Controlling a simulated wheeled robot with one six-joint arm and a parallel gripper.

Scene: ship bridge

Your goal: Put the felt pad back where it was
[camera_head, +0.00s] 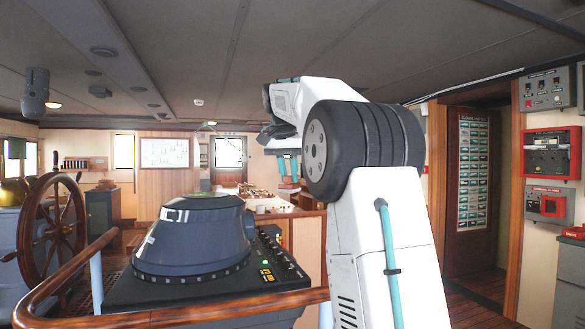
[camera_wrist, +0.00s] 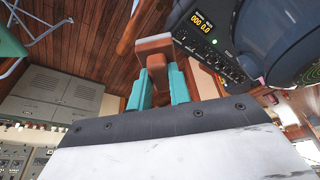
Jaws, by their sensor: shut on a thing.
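My gripper (camera_wrist: 158,84) has two teal fingers and is shut on a brown, wood-like block with a wider end, which I take to be the felt pad (camera_wrist: 154,46). The block sticks out past the fingertips in the wrist view, and its lower part is hidden between the fingers. In the head view my gripper (camera_head: 288,168) points down, beyond the dark radar console and left of my arm. I cannot tell which spot the pad came from.
The dark radar console (camera_head: 195,238) stands close in front, with a wooden handrail (camera_head: 170,315) around it. A ship's wheel (camera_head: 50,230) is at the left. A wooden counter with small items (camera_head: 262,203) lies behind. Wooden floor (camera_wrist: 85,38) shows below my gripper.

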